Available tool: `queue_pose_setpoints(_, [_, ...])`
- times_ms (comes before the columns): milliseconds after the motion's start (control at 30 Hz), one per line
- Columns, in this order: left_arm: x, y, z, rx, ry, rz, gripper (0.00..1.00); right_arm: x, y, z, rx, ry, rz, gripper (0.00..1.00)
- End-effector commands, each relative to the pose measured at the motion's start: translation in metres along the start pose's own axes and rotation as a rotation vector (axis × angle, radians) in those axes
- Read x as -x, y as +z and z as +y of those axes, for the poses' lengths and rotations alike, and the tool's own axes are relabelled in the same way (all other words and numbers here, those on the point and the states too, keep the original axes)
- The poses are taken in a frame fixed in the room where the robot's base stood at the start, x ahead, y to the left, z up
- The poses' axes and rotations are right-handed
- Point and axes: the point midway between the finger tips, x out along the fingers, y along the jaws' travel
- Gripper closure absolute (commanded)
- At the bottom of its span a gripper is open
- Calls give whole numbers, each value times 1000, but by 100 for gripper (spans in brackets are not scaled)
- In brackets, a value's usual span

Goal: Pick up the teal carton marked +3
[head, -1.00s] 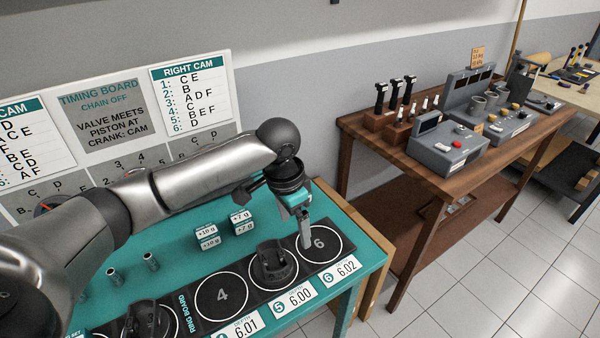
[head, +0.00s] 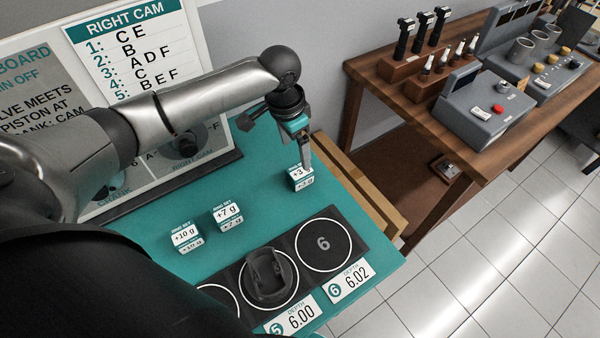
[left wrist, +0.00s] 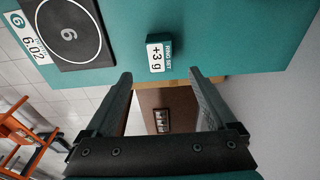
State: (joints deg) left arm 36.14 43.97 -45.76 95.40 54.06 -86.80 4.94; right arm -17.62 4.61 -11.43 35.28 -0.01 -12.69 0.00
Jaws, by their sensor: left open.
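The carton marked +3 g (head: 296,181), teal and white, stands on the teal table near its right edge, in line with the +7 and +10 cartons. In the left wrist view the +3 g carton (left wrist: 157,54) lies ahead of the fingertips, roughly between their lines, and apart from them. My left gripper (head: 306,160) is open and empty; in the head view its finger overlaps the carton's upper right part. It also shows in the left wrist view (left wrist: 160,78), with both fingers spread wide. My right gripper is not in view.
The +7 g carton (head: 227,216) and +10 g carton (head: 186,237) stand to the left. The dark ring board (head: 348,227) with a piston (head: 270,272) lies in front. The timing board (head: 190,50) stands behind. A wooden bench (head: 425,110) with devices is at right.

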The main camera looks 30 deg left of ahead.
Motion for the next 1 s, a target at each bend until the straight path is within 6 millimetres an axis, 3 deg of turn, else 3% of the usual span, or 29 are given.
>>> queue_pose_setpoints(133, [-30, 0, 0, 2, 1, -2, 10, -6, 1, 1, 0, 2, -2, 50])
queue_pose_setpoints(433, [-53, 0, 1, 1, 1, -1, 10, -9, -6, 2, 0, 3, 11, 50])
queue_pose_setpoints(700, [-91, 0, 2, 0, 0, -2, 10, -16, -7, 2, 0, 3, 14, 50])
queue_pose_setpoints(1000, [-96, 0, 2, 0, -1, 0, 10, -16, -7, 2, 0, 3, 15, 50])
